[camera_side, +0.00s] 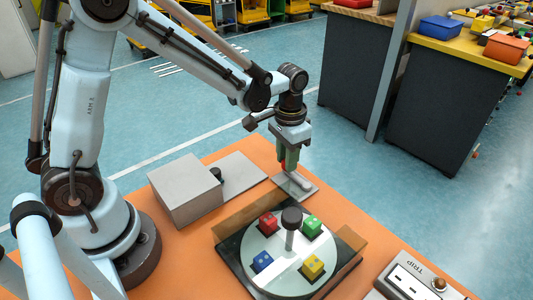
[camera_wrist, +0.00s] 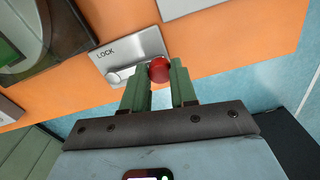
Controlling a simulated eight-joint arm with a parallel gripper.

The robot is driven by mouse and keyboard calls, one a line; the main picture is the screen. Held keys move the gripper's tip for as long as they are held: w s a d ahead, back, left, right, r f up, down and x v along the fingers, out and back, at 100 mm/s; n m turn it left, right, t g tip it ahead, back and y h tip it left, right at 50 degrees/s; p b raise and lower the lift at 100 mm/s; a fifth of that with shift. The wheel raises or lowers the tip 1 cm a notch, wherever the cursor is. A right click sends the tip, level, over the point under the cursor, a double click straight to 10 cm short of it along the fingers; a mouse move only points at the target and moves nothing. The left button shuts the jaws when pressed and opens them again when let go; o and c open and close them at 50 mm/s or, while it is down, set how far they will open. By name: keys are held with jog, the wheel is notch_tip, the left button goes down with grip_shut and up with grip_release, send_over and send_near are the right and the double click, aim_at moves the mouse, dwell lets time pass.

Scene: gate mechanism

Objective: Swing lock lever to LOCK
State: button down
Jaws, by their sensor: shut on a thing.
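The lock lever (camera_wrist: 130,72) is a short metal arm on a silver plate (camera_wrist: 152,42) printed LOCK, in the wrist view. A red ball knob (camera_wrist: 159,70) is at its right end; its round pivot is at the left, just below the lettering. My gripper (camera_wrist: 160,66) has its green fingers shut on the red knob, one on each side. In the side view my gripper (camera_side: 287,160) points down at the lever plate (camera_side: 306,190) near the table's back edge. The fingers hide most of the knob there.
A white disc (camera_side: 262,240) with red, green, blue and yellow blocks and a dark-topped centre post (camera_side: 291,218) stands in front of the lever. A grey box (camera_side: 185,190) stands to the left. A TRIP panel (camera_side: 415,280) is at front right on the orange table (camera_side: 345,215).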

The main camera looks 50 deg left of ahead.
jog(key=shift+s, duration=0.1)
jog(key=s+n, duration=0.1)
jog(key=n, duration=0.1)
jog(key=s+n, duration=0.1)
jog(key=n, duration=0.1)
jog(key=shift+s+d, duration=0.1)
jog(key=shift+d, duration=0.1)
jog(key=shift+s+d+n, duration=0.3)
jog(key=shift+s+n, duration=0.2)
jog(key=shift+n, duration=0.5)
jog(key=shift+s+d+n, duration=0.3)
jog(key=shift+s+n, duration=0.2)
jog(key=shift+n, duration=0.5)
jog(key=c, duration=0.9)
grip_release()
jog(key=shift+r, duration=0.1)
notch_tip(320, 180, up, 12)
jog(key=shift+f, duration=0.1)
jog(key=shift+s, duration=0.1)
